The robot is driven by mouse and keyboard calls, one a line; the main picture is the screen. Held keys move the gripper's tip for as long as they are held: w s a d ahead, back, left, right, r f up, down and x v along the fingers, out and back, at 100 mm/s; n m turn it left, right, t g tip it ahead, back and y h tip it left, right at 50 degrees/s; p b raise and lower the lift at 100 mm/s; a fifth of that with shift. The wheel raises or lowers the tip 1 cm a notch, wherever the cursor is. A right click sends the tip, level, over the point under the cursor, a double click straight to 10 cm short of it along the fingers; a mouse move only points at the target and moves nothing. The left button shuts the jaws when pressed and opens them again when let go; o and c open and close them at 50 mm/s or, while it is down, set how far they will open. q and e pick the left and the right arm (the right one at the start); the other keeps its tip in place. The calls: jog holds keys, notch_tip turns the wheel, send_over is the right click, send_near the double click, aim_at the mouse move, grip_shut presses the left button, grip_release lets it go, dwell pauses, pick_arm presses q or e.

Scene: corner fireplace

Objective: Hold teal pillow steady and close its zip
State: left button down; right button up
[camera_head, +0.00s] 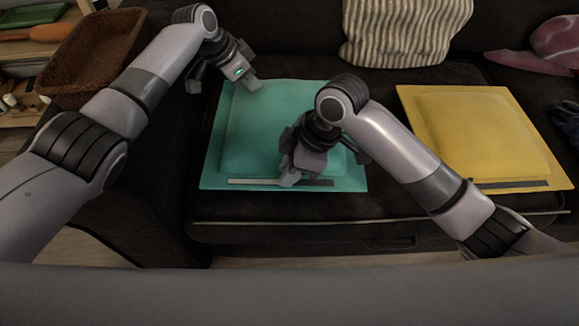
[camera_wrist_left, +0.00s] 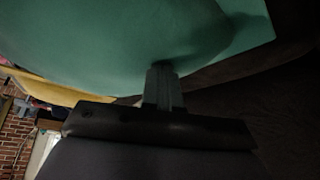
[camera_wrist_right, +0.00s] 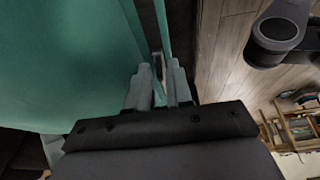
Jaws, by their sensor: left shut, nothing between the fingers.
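The teal pillow (camera_head: 262,125) lies flat on the dark sofa seat. Its zip (camera_head: 250,182) runs along the front edge; the strip looks light left of my right gripper and dark to its right. My left gripper (camera_head: 252,84) is shut and empty at the pillow's back left corner; in the left wrist view its fingers (camera_wrist_left: 163,88) are together against the teal cloth. My right gripper (camera_head: 290,180) is low at the middle of the zip. In the right wrist view its fingers (camera_wrist_right: 158,88) close around a small grey zip pull (camera_wrist_right: 156,64), partly hidden.
A yellow pillow (camera_head: 478,130) with a dark zip strip lies to the right. A striped cushion (camera_head: 402,30) leans on the backrest. A brown basket (camera_head: 92,55) stands at the left. The sofa's front edge is just before the teal pillow.

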grip_shut()
jog(key=shift+a, duration=0.1)
dwell(1.3)
